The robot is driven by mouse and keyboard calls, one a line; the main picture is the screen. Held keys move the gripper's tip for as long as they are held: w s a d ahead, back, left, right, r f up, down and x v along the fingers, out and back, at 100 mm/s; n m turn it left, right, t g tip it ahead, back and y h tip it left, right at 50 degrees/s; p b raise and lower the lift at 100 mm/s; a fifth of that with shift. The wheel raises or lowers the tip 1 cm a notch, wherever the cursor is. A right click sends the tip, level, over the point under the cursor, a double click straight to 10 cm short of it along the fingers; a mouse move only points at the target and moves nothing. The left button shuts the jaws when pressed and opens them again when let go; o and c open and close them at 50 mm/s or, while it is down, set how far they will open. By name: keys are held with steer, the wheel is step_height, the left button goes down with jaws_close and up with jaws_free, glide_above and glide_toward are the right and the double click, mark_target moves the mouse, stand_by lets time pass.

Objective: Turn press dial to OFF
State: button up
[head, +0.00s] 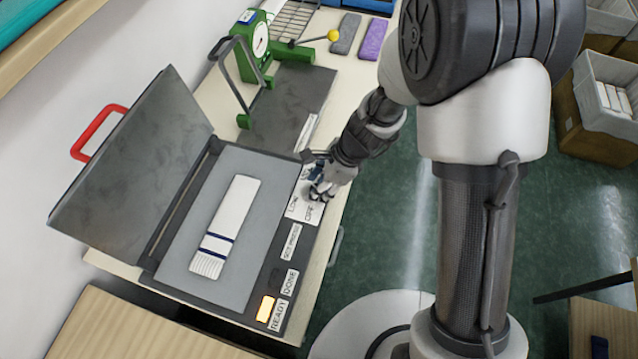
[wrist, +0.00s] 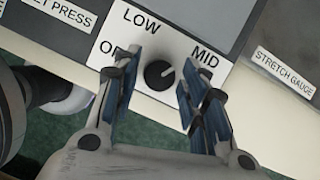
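The press dial (wrist: 160,75) is a small black knob on a white label plate (wrist: 150,35). The plate shows LOW, MID and an "O" partly covered by a finger. The dial's pale pointer mark points up and right, towards MID in the wrist view. My gripper (wrist: 155,95) is open, with one blue-padded finger on each side of the dial and gaps to it. In the head view my gripper (head: 322,192) is over the dial panel and hides the dial. The press (head: 262,170) has its lid (head: 135,165) raised.
A white knitted piece with dark stripes (head: 228,225) lies on the press bed. The READY lamp (head: 265,309) glows amber; the DONE lamp is dark. A green gauge stand (head: 250,55) stands at the bench's far end. A STRETCH GAUGE label (wrist: 283,72) is right of the panel.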

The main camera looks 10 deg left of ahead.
steer(key=c, duration=0.7)
steer(key=shift+c, duration=0.2)
steer(key=shift+r+n+p, duration=0.1)
steer(key=shift+n+p, duration=0.2)
steer(key=shift+n, duration=0.1)
steer(key=n+g+p, duration=0.1)
steer(key=n, duration=0.1)
steer(key=n+g+h+p, duration=0.1)
steer(key=n, duration=0.1)
steer(key=shift+w+a+n+p, duration=0.1)
steer(key=shift+w+n+p, duration=0.05)
steer(key=shift+n+p, duration=0.25)
steer(key=n, duration=0.2)
steer(key=n+g+h+p, duration=0.1)
steer(key=n, duration=0.2)
steer(key=shift+w+a+h, duration=0.1)
steer(key=shift+h, duration=0.2)
steer(key=n+h, duration=0.1)
steer(key=n, duration=0.2)
steer(key=n+h, duration=0.1)
steer(key=n, duration=0.2)
steer(key=shift+a+n+g+h+p, duration=0.2)
steer(key=shift+n+g+h+p, duration=0.1)
steer(key=n+h, duration=0.1)
steer(key=n, duration=0.2)
steer(key=n+h, duration=0.1)
steer(key=n, duration=0.2)
steer(key=shift+a+n+t, duration=0.1)
steer(key=shift+n+t, duration=0.3)
